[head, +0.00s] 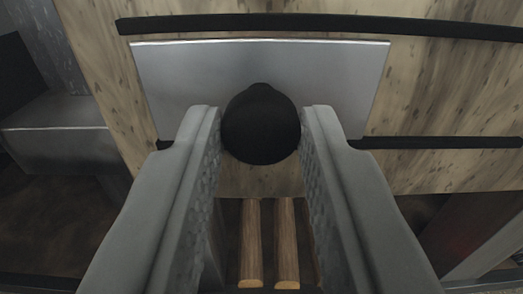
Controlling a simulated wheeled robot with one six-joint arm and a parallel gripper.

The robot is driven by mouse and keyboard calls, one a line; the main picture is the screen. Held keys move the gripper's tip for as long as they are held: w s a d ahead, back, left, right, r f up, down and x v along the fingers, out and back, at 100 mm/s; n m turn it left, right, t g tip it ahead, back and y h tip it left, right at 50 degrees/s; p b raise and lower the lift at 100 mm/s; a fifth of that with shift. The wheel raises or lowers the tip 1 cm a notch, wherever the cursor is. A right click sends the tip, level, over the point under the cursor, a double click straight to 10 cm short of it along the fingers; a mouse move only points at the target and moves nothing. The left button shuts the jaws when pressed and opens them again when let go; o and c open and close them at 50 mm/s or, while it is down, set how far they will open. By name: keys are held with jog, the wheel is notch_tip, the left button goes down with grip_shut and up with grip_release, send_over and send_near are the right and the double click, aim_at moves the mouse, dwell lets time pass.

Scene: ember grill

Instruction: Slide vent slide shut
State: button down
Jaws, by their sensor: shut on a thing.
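The vent slide (190,75) is a flat grey metal plate on a pale wooden panel, in the upper middle of the head view. A round black knob (261,125) stands out from the plate. My gripper (261,135) is shut on the knob, with one finger on its left and one on its right. The fingers and knob hide part of the plate's lower edge. I cannot see whether an opening lies behind the plate.
Dark rails (440,142) run above and below the plate, with bare panel to the right. Two wooden bars (286,240) show below, between my fingers. A grey metal ledge (60,130) is at the left.

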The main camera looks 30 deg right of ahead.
jog(key=shift+a, duration=0.1)
jog(key=c, duration=1.2)
grip_release()
jog(key=shift+w+a, duration=0.1)
jog(key=shift+a, duration=0.1)
jog(key=shift+o, duration=0.2)
jog(key=v, duration=1.7)
jog(key=shift+a, duration=0.15)
